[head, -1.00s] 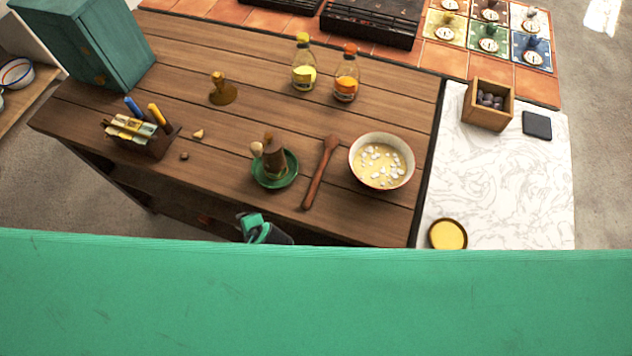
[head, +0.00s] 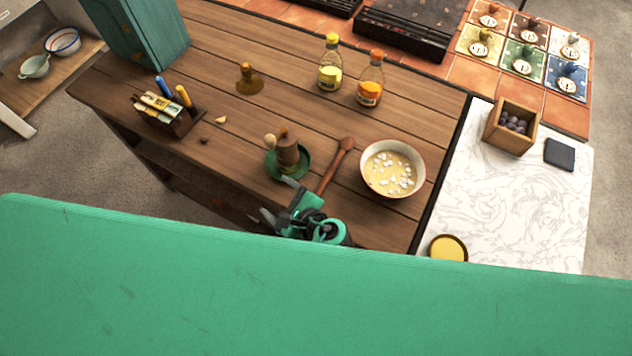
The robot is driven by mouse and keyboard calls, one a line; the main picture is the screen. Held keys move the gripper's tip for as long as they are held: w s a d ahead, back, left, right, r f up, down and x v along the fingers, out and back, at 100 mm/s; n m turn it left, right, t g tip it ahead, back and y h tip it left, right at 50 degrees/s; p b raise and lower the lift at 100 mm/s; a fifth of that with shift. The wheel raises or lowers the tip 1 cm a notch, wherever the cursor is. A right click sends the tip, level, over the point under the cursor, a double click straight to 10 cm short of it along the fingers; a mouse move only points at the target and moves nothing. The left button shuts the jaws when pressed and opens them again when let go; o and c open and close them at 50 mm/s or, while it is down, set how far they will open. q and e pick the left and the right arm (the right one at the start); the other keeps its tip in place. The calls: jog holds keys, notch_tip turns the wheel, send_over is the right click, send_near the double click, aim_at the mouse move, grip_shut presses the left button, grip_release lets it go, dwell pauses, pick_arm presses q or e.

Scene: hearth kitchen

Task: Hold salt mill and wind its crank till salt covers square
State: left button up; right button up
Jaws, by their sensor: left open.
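The salt mill (head: 288,150) looks like a brown upright cylinder with a pale round knob at its left side. It stands on a green saucer (head: 300,173) on the wooden table. My left gripper (head: 277,201) is open and empty, just in front of the saucer on the near side, with the mill beyond its fingers. The near part of the saucer is partly hidden by the gripper. A dark square (head: 559,154) lies on the white marble top; I cannot tell if it is the task's square. My right gripper is not in view.
A wooden spoon (head: 335,165) lies right of the saucer, beside a bowl (head: 393,168) of yellow soup. Two bottles (head: 330,65) and a brass stamp-like object (head: 249,80) stand behind. A pen holder (head: 185,125) is at left. A wooden box (head: 498,138) stands on the marble.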

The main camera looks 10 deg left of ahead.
aim_at(283, 143)
pick_arm(q)
jog(key=w+d+r+m+t, duration=0.1)
jog(key=d+m, duration=0.1)
jog(key=w+d+r+m+t+y, duration=0.1)
jog(key=d+r+m+t, duration=0.1)
jog(key=d, duration=0.1)
jog(key=d+r+m+t, duration=0.1)
jog(key=d+m+t, duration=0.1)
jog(key=d+m, duration=0.1)
jog(key=shift+w+d+r, duration=0.15)
jog(key=shift+w+r, duration=0.15)
jog(key=shift+w, duration=0.1)
jog(key=shift+w+r, duration=0.1)
jog(key=shift+w, duration=0.05)
jog(key=p+x, duration=0.1)
jog(key=x, duration=0.3)
jog(key=p+x, duration=0.1)
jog(key=x, duration=0.4)
jog(key=p+x, duration=0.1)
jog(key=x, duration=0.3)
jog(key=shift+a+r+p, duration=0.15)
jog(key=shift+a+p, duration=0.2)
